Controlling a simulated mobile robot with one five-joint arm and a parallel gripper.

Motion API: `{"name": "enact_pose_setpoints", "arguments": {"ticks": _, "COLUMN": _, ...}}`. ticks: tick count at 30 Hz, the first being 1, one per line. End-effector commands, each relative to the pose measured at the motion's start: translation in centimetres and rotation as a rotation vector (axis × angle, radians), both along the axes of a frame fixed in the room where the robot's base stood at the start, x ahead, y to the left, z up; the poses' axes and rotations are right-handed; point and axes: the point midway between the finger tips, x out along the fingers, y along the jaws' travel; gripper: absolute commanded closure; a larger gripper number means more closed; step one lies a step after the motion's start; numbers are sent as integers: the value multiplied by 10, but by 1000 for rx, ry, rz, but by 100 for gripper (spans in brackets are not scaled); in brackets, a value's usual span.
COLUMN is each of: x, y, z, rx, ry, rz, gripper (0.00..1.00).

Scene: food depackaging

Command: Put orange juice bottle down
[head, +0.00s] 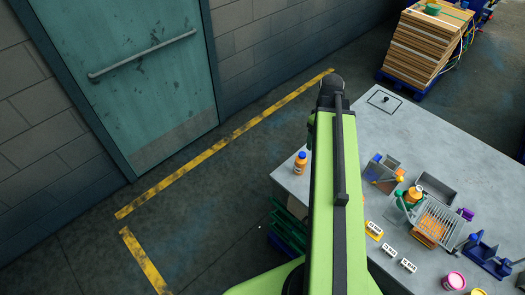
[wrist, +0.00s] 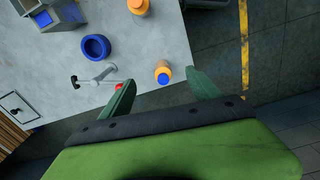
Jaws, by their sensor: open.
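An orange bottle with a blue cap (head: 300,166) stands upright near the left corner of the grey table in the head view. In the wrist view, an orange bottle with a bluish top (wrist: 162,72) stands near the table edge and looks like the same one. My gripper (wrist: 160,79) is open, its two green fingers spread. The bottle shows in the gap between the fingertips, apart from both.
The grey table (head: 385,135) holds a grey rack (head: 436,218), small bins and colored tubs. In the wrist view, a blue ring (wrist: 95,47), a grey tool with a red end and another orange bottle (wrist: 139,6) are nearby. Floor lies beyond the table edge.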

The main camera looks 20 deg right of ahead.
Motion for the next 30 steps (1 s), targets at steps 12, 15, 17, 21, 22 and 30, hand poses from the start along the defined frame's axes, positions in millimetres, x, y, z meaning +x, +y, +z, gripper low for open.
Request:
{"name": "enact_pose_setpoints", "arguments": {"ticks": 12, "x": 54, "y": 288, "z": 0, "rx": -1, "ry": 1, "rz": -237, "gripper": 29}}
{"name": "enact_pose_setpoints", "arguments": {"ticks": 15, "x": 54, "y": 302, "z": 0, "rx": -2, "ry": 1, "rz": -252, "gripper": 29}}
{"name": "enact_pose_setpoints", "arguments": {"ticks": 17, "x": 54, "y": 303, "z": 0, "rx": -1, "ry": 1, "rz": -256, "gripper": 29}}
{"name": "enact_pose_setpoints", "arguments": {"ticks": 21, "x": 54, "y": 302, "z": 0, "rx": 0, "ry": 0, "rz": -256, "gripper": 29}}
{"name": "enact_pose_setpoints", "arguments": {"ticks": 22, "x": 54, "y": 302, "z": 0, "rx": 0, "ry": 0, "rz": -256, "gripper": 29}}
{"name": "enact_pose_setpoints", "arguments": {"ticks": 30, "x": 54, "y": 301, "z": -57, "rx": 0, "ry": 0, "rz": -256, "gripper": 29}}
